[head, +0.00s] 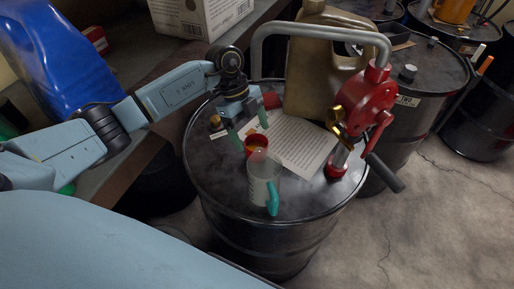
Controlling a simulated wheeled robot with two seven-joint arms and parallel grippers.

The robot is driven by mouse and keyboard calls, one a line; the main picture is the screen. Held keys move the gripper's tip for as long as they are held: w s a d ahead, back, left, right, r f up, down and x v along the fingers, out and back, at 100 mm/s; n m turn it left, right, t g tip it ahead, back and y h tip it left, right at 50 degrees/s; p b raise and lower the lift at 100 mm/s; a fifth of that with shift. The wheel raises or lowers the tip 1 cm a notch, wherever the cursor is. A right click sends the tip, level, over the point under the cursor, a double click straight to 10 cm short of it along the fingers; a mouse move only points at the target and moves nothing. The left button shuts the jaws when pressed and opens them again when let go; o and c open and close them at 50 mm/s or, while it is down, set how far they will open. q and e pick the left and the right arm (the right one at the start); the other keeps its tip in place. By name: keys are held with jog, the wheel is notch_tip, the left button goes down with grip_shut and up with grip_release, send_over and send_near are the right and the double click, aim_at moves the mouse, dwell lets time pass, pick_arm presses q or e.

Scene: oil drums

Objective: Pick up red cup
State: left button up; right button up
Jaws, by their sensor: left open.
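A red cup (257,143) with a brownish inside stands on top of the black oil drum (215,176). My left gripper (252,134) is open, pointing down at the cup, with its greenish fingers close to the cup's rim. I cannot tell whether a finger touches it. My right gripper does not show.
A red hand pump (372,100) with a grey pipe stands on the drum's right side. Behind are a printed sheet (300,150) and an olive jerrycan (315,65). A shelf with a blue container (60,60) lies left. More drums stand right.

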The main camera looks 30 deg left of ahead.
aim_at(253, 141)
pick_arm(q)
jog(key=shift+d+f, duration=0.2)
jog(key=shift+f, duration=0.4)
jog(key=shift+d+f, duration=0.2)
jog(key=shift+f, duration=0.3)
jog(key=x, duration=0.4)
jog(key=shift+w+f, duration=0.25)
jog(key=shift+f, duration=0.15)
jog(key=c, duration=1.1)
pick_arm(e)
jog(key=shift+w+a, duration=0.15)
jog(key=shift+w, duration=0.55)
